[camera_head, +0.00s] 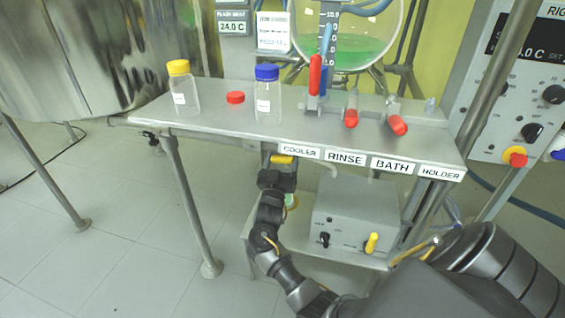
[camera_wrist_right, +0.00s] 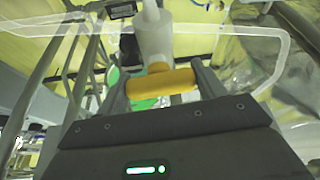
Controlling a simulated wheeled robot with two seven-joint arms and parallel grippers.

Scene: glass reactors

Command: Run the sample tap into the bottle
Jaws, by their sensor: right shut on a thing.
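The yellow tap handle (camera_head: 283,159) sits under the shelf's front edge, below the COOLER label. My right gripper (camera_head: 277,175) reaches up to it from below. In the right wrist view the yellow handle (camera_wrist_right: 163,83) lies crosswise on a pale vertical pipe (camera_wrist_right: 154,40), and my right gripper (camera_wrist_right: 160,88) is shut on it. On the shelf stand a clear bottle with a yellow cap (camera_head: 184,95) and a clear bottle with a blue cap (camera_head: 267,100). A small greenish and orange thing (camera_head: 291,201) shows behind my right arm, mostly hidden. My left gripper is out of view.
A loose red cap (camera_head: 235,97) lies between the bottles. Red-handled valves (camera_head: 315,76) stand at the shelf's right, in front of a glass vessel with green liquid (camera_head: 345,48). A grey box (camera_head: 352,220) sits on the lower shelf. Floor at left is mostly clear.

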